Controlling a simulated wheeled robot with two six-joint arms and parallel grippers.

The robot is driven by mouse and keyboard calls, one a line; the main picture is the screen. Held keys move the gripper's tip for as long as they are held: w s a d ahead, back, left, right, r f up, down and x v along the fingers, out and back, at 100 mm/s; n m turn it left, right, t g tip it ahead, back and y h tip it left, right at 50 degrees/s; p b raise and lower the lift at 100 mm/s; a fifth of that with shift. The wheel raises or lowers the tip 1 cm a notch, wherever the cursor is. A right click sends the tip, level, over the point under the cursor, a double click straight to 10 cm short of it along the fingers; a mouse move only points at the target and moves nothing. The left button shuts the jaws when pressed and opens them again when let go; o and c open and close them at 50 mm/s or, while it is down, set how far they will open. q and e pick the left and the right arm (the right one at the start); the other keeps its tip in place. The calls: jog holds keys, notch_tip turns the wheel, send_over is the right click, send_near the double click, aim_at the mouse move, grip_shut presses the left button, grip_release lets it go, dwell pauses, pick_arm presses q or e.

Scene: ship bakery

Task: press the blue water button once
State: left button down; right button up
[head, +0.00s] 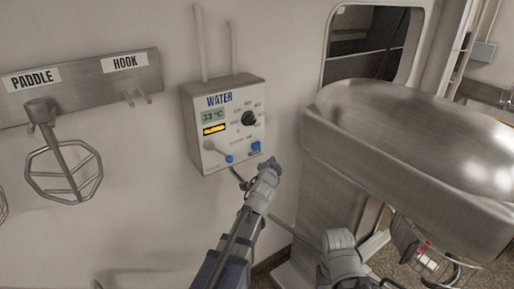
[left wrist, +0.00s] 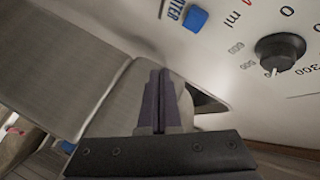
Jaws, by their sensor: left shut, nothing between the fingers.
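The white water box (head: 188,120) hangs on the wall, with a display, a black dial (head: 249,118) and a blue button (head: 255,147) at its lower right. The blue button (left wrist: 197,18) also shows at the top of the left wrist view, beside the dial (left wrist: 280,53). My left gripper (head: 272,164) is below and right of the button in the head view, apart from it. Its fingers (left wrist: 160,78) are shut and empty. A grey part of what looks like my right arm shows at the bottom of the head view; its fingers cannot be made out.
A second blue knob (head: 229,159) sits at the box's lower left. A large steel mixer (head: 400,140) stands close on the right. A rack (head: 85,85) marked PADDLE and HOOK, with a wire paddle (head: 64,170) hanging from it, is on the left wall.

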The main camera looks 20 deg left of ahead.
aim_at(259, 147)
pick_arm(q)
jog(key=w+a, duration=0.4)
jog(key=a, duration=0.1)
jog(key=shift+w+a, duration=0.25)
jog(key=shift+a, duration=0.1)
jog(key=shift+w+a, duration=0.1)
dwell(1.9)
jog(key=shift+w+a, duration=0.15)
jog(key=shift+a, duration=0.1)
jog(key=shift+w+a, duration=0.35)
jog(key=shift+a, duration=0.1)
dwell(0.9)
jog(key=shift+s+d, duration=0.6)
jog(key=shift+d, duration=0.15)
jog(key=shift+d, duration=0.1)
jog(key=s+d, duration=0.1)
jog(key=d, duration=0.1)
jog(key=s+d, duration=0.1)
jog(key=s, duration=0.1)
jog(key=shift+d, duration=0.4)
